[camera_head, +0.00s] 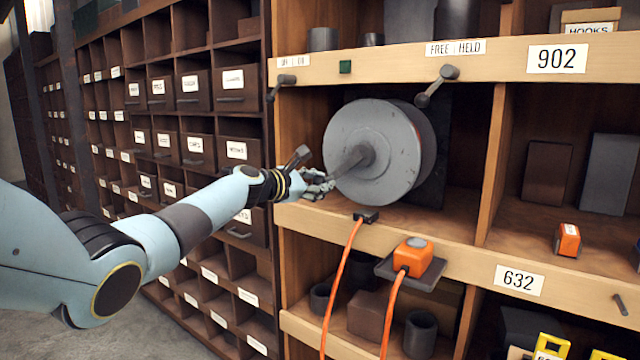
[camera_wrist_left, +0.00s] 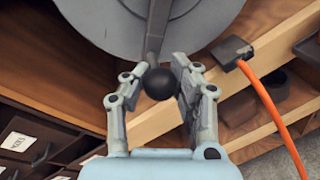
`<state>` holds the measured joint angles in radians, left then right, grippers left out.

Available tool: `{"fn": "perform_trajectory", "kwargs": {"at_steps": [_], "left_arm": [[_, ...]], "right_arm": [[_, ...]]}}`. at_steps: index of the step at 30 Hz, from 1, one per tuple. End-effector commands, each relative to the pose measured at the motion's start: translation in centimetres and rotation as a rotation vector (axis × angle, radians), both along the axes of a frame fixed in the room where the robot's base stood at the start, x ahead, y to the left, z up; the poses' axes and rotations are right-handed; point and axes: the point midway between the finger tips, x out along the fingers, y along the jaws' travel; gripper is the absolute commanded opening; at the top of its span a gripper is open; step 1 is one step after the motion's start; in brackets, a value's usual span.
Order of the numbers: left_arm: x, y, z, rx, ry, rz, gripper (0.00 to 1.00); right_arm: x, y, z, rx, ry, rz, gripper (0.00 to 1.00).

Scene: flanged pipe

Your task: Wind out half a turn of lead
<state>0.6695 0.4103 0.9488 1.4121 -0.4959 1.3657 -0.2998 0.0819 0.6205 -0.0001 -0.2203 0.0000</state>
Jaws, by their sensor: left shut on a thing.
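A large grey reel (camera_head: 385,135) sits in the upper cubby, its flat round face towards me. A dark crank arm (camera_head: 350,162) runs from its hub down and left to my left gripper (camera_head: 320,184). In the left wrist view, the left gripper (camera_wrist_left: 158,88) is shut on the crank's black ball knob (camera_wrist_left: 158,83), with a finger on each side. An orange lead (camera_head: 340,285) hangs from a dark plug (camera_head: 367,215) at the shelf edge below the reel. The lead and plug also show right of the gripper in the wrist view (camera_wrist_left: 270,105). My right gripper is out of view.
A lever (camera_head: 437,86) sits under a "FREE | HELD" label, another lever (camera_head: 282,86) to its left. An orange box (camera_head: 412,256) with an orange cord rests on a small ledge below. Wooden dividers (camera_head: 492,165) and labelled drawers (camera_head: 195,148) flank the cubby.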

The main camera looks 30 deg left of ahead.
Motion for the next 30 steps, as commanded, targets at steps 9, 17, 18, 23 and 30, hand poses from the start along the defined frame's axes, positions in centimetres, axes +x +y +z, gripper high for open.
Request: {"fn": "perform_trajectory", "kwargs": {"at_steps": [9,17,18,23,30], "left_arm": [[-0.2,0.0,-0.6,0.003,0.009,-0.001,0.46],[-0.1,0.0,-0.3,0.002,0.004,-0.001,0.55],[-0.1,0.0,-0.2,0.002,0.003,0.000,0.55],[-0.7,0.2,-0.2,0.003,0.004,0.001,0.55],[-4.5,1.1,0.3,0.009,0.005,0.000,0.55]], "right_arm": [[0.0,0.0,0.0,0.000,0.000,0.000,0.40],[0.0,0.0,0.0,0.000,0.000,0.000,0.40],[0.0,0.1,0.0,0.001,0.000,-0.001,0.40],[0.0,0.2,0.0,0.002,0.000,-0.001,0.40],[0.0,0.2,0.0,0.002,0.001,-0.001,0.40]]}}
